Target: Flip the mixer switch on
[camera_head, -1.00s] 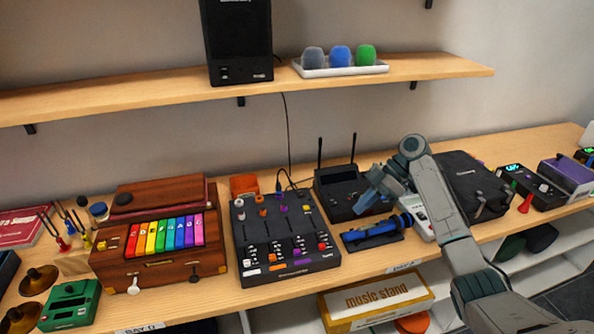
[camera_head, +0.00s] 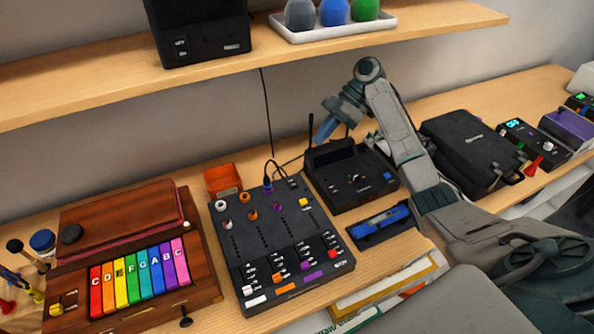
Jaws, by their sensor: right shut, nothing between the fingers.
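The black mixer (camera_head: 262,240) lies on the wooden bench, left of my right arm. It has rows of knobs, slider slots, coloured labels along the front and a yellow button (camera_head: 305,203) near its upper right. Cables plug in at its back edge. I cannot tell which control is the power switch. My right gripper (camera_head: 323,131) is shut and empty. It hangs in front of the wall, over the back of the wireless receiver (camera_head: 350,190), up and right of the mixer and apart from it. My left gripper is not in view.
A rainbow-keyed wooden instrument (camera_head: 140,270) stands left of the mixer, an orange box (camera_head: 222,180) behind it. A blue device in a black cradle (camera_head: 380,226) lies to its right. A black case (camera_head: 470,155) stands farther right. A shelf (camera_head: 425,28) runs above the bench.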

